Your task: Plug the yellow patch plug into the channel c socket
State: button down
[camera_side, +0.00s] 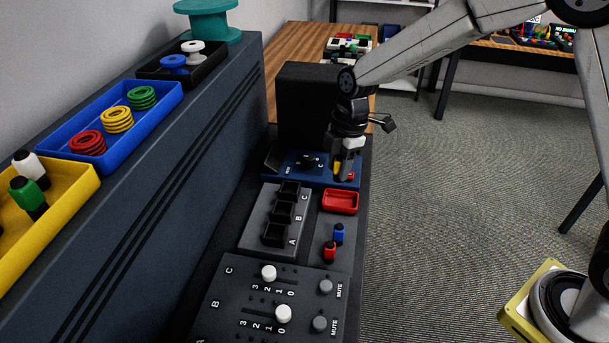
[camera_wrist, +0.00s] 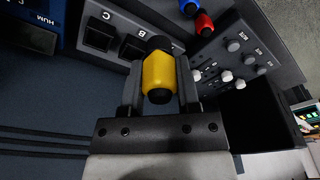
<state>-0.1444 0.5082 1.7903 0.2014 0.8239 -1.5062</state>
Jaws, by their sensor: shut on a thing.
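The yellow patch plug (camera_wrist: 158,76) with a dark tip is between the fingers of my gripper (camera_wrist: 160,92), shut on it. In the side view the plug (camera_side: 337,168) shows as a small yellow patch at my gripper (camera_side: 343,166), over the blue panel (camera_side: 315,177) and beyond the socket block. The grey socket block (camera_side: 262,215) has black sockets marked A, B and C. The channel c socket (camera_side: 289,189) is at its far end and looks empty. In the wrist view the channel c socket (camera_wrist: 101,34) is up and left of the plug, apart from it.
A red tray (camera_side: 340,201) and blue (camera_side: 339,234) and red (camera_side: 329,252) plugs are right of the socket block. A grey slider panel (camera_side: 262,300) is in front. A dark box (camera_side: 305,100) stands behind the blue panel. A raised shelf with trays (camera_side: 125,115) borders the left.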

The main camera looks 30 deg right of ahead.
send_near(289, 182)
jog(key=s+a, duration=0.2)
jog(key=s, duration=0.1)
jog(key=shift+w+a, duration=0.35)
jog(key=shift+w, duration=0.35)
jog(key=shift+f, duration=0.2)
jog(key=shift+f, duration=1.3)
jog(key=shift+f, duration=2.25)
dwell(1.4)
jog(key=shift+c, duration=2.1)
grip_release()
jog(key=shift+o, duration=0.9)
jog(key=shift+s+f, duration=0.15)
